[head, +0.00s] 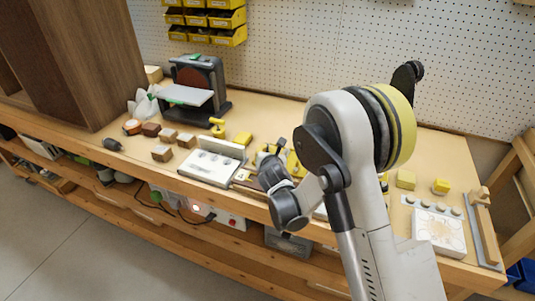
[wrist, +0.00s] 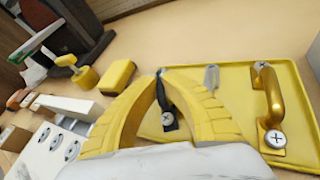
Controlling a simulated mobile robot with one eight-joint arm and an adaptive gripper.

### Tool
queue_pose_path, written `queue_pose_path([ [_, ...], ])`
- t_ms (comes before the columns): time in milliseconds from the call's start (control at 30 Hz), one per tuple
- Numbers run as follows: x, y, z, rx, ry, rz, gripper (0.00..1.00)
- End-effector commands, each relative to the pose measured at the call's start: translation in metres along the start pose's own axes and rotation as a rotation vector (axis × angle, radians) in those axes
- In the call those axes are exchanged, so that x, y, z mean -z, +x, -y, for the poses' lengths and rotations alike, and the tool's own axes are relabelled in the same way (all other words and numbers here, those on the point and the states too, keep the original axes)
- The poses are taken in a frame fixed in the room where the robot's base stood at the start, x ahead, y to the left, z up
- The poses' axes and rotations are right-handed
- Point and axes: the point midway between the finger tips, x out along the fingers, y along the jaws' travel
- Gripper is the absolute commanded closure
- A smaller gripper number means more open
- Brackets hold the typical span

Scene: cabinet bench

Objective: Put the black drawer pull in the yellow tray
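The black drawer pull (wrist: 174,101) shows in the wrist view between the two yellow fingers of my gripper (wrist: 160,78). The fingertips close in around its far end, and its near end has a round screw mount. The yellow tray (wrist: 240,152) lies under and to the right of the fingers, and the pull is over or in its left part. Whether the pull touches the tray floor I cannot tell. In the head view my arm hides most of the tray and the pull.
A gold pull (wrist: 270,105) is in the tray's right part, and a grey pull (wrist: 212,78) shows behind the right finger. A yellow block (wrist: 112,90) and a white panel with sockets (wrist: 62,145) lie to the left. A sander (head: 198,85) stands further back left.

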Motion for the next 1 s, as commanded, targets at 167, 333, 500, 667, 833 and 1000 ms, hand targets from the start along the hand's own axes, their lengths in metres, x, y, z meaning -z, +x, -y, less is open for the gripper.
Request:
queue_pose_path([
  [167,-0.001,-0.001,0.000,0.000,0.000,0.000,1.00],
  [333,0.002,0.001,0.000,0.000,0.000,0.000,0.92],
  [500,0.002,0.001,0.000,0.000,0.000,0.000,0.73],
  [667,0.002,0.001,0.000,0.000,0.000,0.000,0.73],
  [833,-0.002,-0.010,-0.001,0.000,0.000,0.000,0.73],
  [1000,-0.004,-0.046,-0.002,-0.002,-0.001,0.000,0.73],
])
